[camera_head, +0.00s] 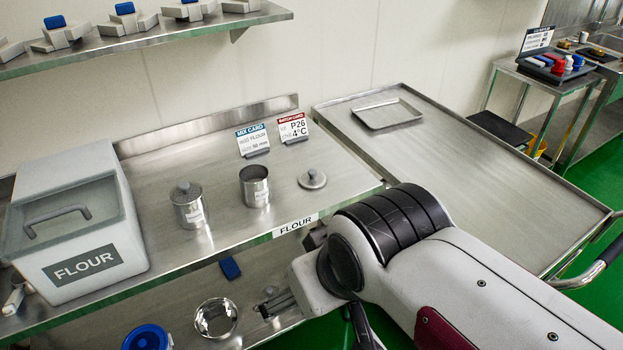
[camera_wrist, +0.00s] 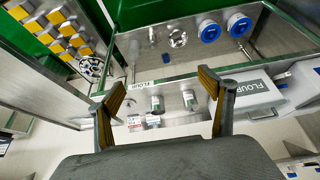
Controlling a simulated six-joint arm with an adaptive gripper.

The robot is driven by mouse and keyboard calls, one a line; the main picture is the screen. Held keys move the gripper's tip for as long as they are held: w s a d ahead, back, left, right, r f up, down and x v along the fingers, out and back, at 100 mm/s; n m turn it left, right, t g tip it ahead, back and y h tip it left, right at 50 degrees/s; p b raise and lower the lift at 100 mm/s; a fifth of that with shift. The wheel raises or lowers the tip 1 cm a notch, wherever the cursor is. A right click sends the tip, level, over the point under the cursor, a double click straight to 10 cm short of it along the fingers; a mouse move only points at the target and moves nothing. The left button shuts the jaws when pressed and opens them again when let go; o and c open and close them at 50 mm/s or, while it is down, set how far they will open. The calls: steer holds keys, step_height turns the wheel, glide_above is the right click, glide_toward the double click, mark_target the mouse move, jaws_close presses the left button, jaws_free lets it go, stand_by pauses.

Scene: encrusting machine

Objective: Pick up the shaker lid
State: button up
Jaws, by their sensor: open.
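The shaker lid (camera_head: 313,180) is a small grey metal disc with a knob on top. It lies on the steel worktop, right of an open steel shaker cup (camera_head: 254,187). A second shaker (camera_head: 188,205) with its lid on stands further left. Both shakers show between my fingers in the wrist view; I cannot clearly make out the loose lid there. My gripper (camera_wrist: 162,84) is open and empty, its two padded fingers wide apart. In the head view my arm reaches in at the lower right, below the worktop's front edge, and largely hides the gripper.
A white flour bin (camera_head: 78,230) stands at the left. Two cards, a mix card (camera_head: 253,140) and a batch card (camera_head: 293,128), stand behind the shakers. A shallow tray (camera_head: 387,113) lies on the mostly clear right-hand table (camera_head: 480,180). A steel bowl (camera_head: 216,318) sits on the lower shelf.

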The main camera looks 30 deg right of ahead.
mark_target(312, 176)
steer(key=w+d+f+m+g, duration=0.1)
steer(key=w+d+f, duration=0.4)
steer(key=w, duration=0.7)
steer(key=w+d+f+m+g+h, duration=0.1)
steer(key=w+d+f+m, duration=0.2)
steer(key=w+d+f, duration=0.3)
steer(key=w+d+f+m+g+h, duration=0.1)
steer(key=w+d+f, duration=0.5)
steer(key=w, duration=1.2)
steer(key=shift+w+d+f+m+g, duration=0.1)
steer(key=shift+d+m+g, duration=0.15)
steer(key=shift+d, duration=0.75)
steer(key=shift+w+d+f+m+g, duration=0.15)
steer(key=shift+d+m, duration=0.1)
steer(key=shift+d, duration=0.75)
steer(key=w, duration=0.1)
steer(key=w+d, duration=0.1)
steer(key=w, duration=0.1)
steer(key=shift+d+m+t+h, duration=0.3)
steer(key=shift+d+m, duration=0.05)
steer(key=shift+m, duration=0.05)
steer(key=shift+m+t, duration=0.4)
steer(key=w+r, duration=0.1)
steer(key=w+d+r, duration=0.1)
steer(key=w, duration=0.1)
steer(key=shift+r, duration=0.35)
steer(key=shift+w+d+r, duration=0.2)
steer(key=shift+r, duration=0.05)
steer(key=shift+m+h, duration=0.3)
steer(key=shift+m, duration=0.1)
